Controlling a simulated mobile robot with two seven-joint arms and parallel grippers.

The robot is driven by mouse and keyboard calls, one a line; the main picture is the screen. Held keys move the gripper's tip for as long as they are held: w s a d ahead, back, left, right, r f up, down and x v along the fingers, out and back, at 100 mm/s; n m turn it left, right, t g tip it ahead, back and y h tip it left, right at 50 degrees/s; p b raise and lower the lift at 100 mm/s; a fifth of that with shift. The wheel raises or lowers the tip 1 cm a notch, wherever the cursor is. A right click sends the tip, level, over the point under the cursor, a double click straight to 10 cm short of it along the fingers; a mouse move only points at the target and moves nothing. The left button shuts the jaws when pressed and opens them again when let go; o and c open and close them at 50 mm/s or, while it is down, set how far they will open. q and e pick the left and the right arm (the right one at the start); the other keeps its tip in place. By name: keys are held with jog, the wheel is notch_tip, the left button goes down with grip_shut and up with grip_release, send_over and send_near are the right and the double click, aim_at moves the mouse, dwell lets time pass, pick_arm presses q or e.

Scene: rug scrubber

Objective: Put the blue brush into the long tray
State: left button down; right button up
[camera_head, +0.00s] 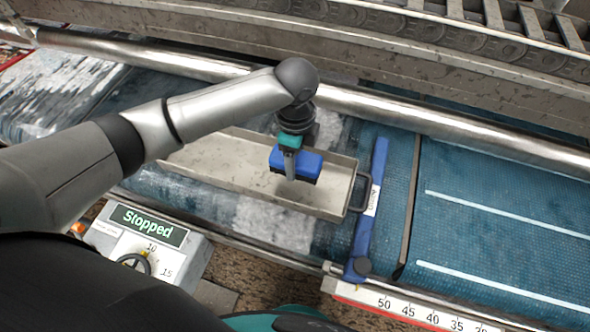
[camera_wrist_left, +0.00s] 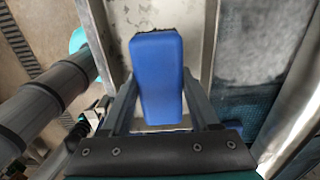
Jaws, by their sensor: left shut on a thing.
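The blue brush (camera_head: 306,161) is in my left gripper (camera_head: 290,172), which is shut on it. The brush's blue back fills the middle of the left wrist view (camera_wrist_left: 158,78), between the two fingers (camera_wrist_left: 160,105). In the head view the brush is over the right part of the long tray (camera_head: 225,155), and a dark bristle edge shows at its lower right. I cannot tell whether the brush touches the tray floor. The long tray is grey metal with a dark handle at its right end, and my left arm hides part of it. My right gripper is not in view.
A blue upright bar (camera_head: 368,210) stands just right of the tray. A control box reading "Stopped" (camera_head: 148,225) is at the lower left. A metal roller bar (camera_head: 430,117) runs behind the tray. The blue belt (camera_head: 500,215) to the right is clear. A numbered scale (camera_head: 410,308) lies in front.

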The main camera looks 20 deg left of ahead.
pick_arm(q)
jog(key=shift+f+b, duration=0.35)
jog(key=shift+f, duration=1.8)
jog(key=shift+c, duration=0.6)
grip_release()
jog(key=shift+f, duration=0.15)
notch_tip(320, 180, up, 12)
jog(key=shift+r+p, duration=0.2)
jog(key=shift+p, duration=0.8)
